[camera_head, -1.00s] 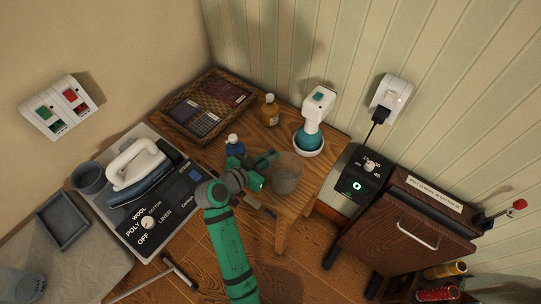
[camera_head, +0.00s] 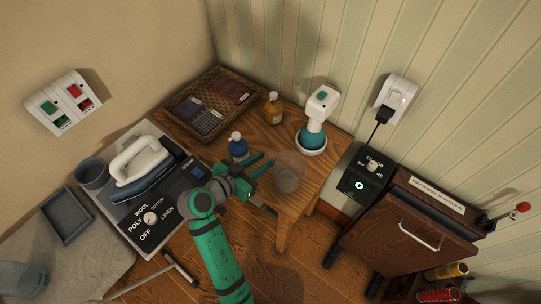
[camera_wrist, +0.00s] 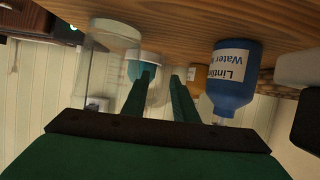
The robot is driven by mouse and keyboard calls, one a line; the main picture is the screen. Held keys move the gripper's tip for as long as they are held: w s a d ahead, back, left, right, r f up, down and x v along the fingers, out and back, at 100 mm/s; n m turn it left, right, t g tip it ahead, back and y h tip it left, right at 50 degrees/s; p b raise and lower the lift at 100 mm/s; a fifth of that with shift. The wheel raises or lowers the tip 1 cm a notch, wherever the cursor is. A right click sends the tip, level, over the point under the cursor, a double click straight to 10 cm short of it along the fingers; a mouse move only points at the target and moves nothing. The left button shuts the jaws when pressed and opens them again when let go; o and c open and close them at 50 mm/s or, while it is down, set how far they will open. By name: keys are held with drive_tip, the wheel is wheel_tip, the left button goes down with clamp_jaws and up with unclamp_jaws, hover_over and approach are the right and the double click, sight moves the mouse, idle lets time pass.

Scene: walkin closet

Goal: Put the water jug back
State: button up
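A clear jug (camera_head: 290,178) stands near the front right corner of the small wooden table (camera_head: 262,133). It also shows at the left in the wrist view (camera_wrist: 106,68), tilted with that view, with markings on its wall. My gripper (camera_head: 268,166) is low beside the jug on its left, fingers pointing toward it. In the wrist view the two green fingers (camera_wrist: 165,88) are apart, with the jug mostly left of them. Whether a finger touches the jug I cannot tell. Another clear container (camera_head: 20,278) with a marking is at the lower left.
A blue bottle (camera_head: 237,147) stands close behind my gripper.

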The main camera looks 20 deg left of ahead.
drive_tip(key=v, duration=0.6)
drive_tip(key=shift+f, duration=0.1)
drive_tip(key=shift+a, duration=0.1)
idle(0.4)
